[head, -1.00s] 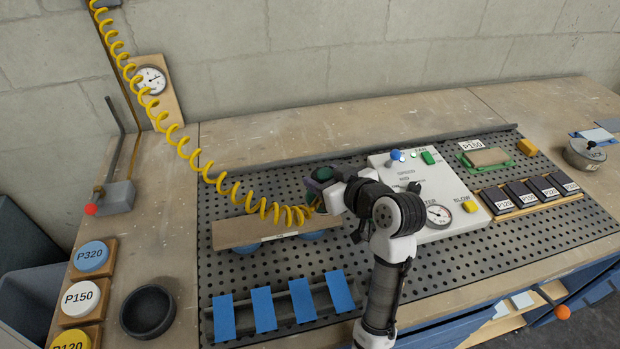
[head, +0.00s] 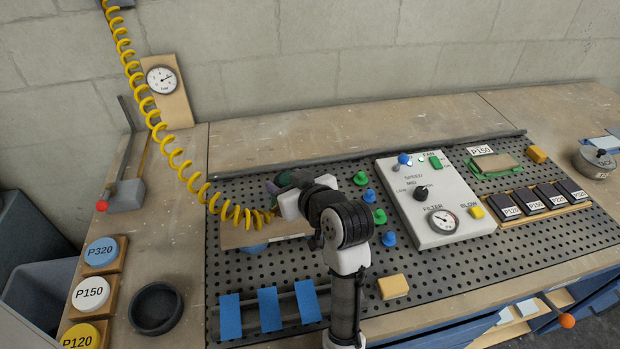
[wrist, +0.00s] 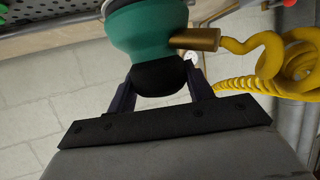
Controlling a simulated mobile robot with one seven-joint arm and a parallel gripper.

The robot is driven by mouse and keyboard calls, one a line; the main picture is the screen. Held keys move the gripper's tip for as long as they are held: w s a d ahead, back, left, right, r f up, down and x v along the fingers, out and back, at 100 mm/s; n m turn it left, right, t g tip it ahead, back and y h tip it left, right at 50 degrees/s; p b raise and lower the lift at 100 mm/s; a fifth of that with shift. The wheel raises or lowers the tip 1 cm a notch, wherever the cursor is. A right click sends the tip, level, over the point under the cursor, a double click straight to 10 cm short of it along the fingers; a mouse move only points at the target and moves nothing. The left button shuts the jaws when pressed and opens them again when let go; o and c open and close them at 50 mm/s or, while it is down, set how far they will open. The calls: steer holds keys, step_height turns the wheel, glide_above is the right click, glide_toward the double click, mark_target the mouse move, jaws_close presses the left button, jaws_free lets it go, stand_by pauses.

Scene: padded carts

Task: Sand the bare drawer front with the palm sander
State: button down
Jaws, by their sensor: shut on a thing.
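The palm sander has a green body with a black grip and a brass fitting on a yellow coiled hose, seen close in the wrist view (wrist: 152,32). My gripper (wrist: 160,78) is shut on its black part, one finger on each side. In the head view a bit of the green sander (head: 284,179) shows behind my wrist, over the drawer front. The drawer front (head: 236,238) is a flat brown board raised on blue supports (head: 254,248) on the perforated bench. My arm hides its right part. I cannot tell whether the sanding pad touches it.
A yellow coiled hose (head: 168,142) hangs at the left. A white control console (head: 432,208) stands right of my arm, with green and blue pegs (head: 369,195) between. Abrasive discs (head: 90,292) and a dark round dish (head: 156,308) sit left. Blue strips (head: 269,310) lie in front.

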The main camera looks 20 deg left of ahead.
steer(key=shift+s+a+r, duration=0.15)
steer(key=shift+s+a, duration=0.3)
steer(key=shift+a, duration=0.25)
steer(key=shift+f+b, duration=1)
steer(key=shift+f, duration=0.25)
steer(key=shift+r+p, duration=1.5)
steer(key=shift+r, duration=0.1)
